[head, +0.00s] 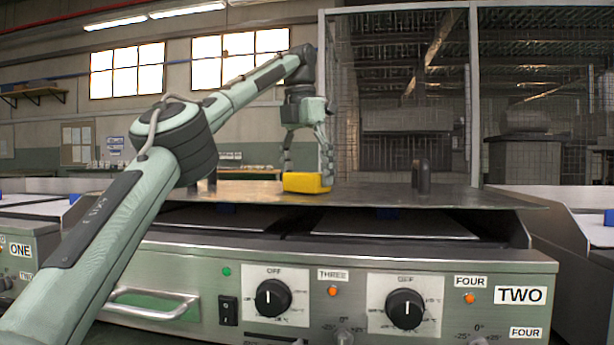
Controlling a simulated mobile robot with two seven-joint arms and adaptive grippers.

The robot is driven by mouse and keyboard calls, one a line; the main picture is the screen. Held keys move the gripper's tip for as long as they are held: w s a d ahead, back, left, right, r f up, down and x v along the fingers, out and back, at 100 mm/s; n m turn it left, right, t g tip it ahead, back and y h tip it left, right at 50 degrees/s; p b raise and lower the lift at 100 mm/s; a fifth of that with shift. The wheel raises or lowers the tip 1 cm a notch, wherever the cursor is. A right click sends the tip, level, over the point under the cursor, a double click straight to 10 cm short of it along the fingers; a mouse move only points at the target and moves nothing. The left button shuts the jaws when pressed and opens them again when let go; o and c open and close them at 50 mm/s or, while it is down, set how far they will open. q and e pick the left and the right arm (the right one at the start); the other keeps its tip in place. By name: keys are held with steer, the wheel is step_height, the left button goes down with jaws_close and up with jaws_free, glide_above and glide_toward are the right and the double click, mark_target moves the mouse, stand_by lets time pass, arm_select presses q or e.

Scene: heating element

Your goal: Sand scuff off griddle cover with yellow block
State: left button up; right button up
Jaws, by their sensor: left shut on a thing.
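The yellow block (307,182) rests on, or just above, the flat metal griddle cover (375,194), left of the cover's middle. My left gripper (308,172) points down from above and is shut on the yellow block. The griddle cover lies over the griddle labelled TWO and has a dark upright handle (423,177) at its right and another dark post (208,183) at its left. I cannot make out a scuff on the cover at this low angle. My right gripper is not in view.
The griddle's front panel has black knobs (407,308), a switch (229,311) and a handle (150,304). Another griddle labelled ONE (22,250) stands to the left, and more equipment (580,225) to the right. A mesh-panelled frame (473,95) stands behind. The cover's right half is free except for its handle.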

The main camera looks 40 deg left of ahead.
arm_select(q)
steer(key=shift+r+p, duration=2.6)
steer(key=shift+r, duration=0.3)
step_height(320, 180, up, 3)
steer(key=p, duration=0.3)
steer(key=shift+r, duration=0.1)
steer(key=shift+s+f, duration=0.1)
steer(key=shift+f, duration=0.1)
